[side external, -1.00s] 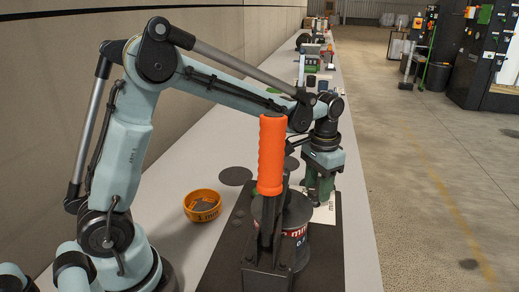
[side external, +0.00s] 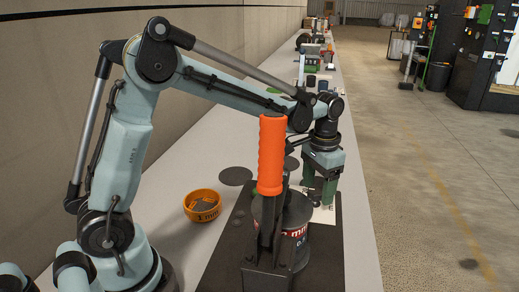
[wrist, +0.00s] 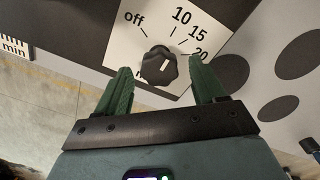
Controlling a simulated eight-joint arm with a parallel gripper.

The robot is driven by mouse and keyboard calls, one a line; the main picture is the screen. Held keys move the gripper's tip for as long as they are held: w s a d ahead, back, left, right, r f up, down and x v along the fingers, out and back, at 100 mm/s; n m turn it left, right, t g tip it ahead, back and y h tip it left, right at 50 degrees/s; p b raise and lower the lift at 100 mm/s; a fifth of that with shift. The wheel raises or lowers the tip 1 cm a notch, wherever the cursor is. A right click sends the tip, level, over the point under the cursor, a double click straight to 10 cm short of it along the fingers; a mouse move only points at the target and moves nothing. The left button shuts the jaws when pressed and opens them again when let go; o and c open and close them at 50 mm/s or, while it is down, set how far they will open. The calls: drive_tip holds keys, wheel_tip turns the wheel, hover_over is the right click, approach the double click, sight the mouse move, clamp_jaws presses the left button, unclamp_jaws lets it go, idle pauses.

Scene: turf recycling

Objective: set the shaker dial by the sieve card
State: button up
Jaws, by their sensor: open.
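The shaker dial is a black knob (wrist: 157,68) with a white line, on a white plate (wrist: 137,12) marked off, 10, 15 and 20 in the wrist view. The line points up and slightly right, roughly toward the 10 mark. My gripper (wrist: 162,70) is open, its green fingers apart on either side of the knob. In the side view my gripper (side external: 318,196) is low over the white plate (side external: 327,214), and the knob is hidden. A card with "min" print (wrist: 13,46) is cut off at the wrist view's left edge; its full text cannot be read.
A dark drum (side external: 293,243) with a partly hidden mm label stands on a black base (side external: 222,262), behind an upright orange handle (side external: 271,155). An orange ring-shaped sieve (side external: 202,206) marked mm lies left. Flat dark discs (side external: 236,176) lie on the bench beyond.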

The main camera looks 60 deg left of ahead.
sight(318, 189)
wheel_tip(318, 189, up, 12)
idle(0.6)
drive_tip(key=shift+f, duration=0.15)
wheel_tip(318, 189, down, 12)
drive_tip(key=shift+r, duration=0.1)
idle(0.7)
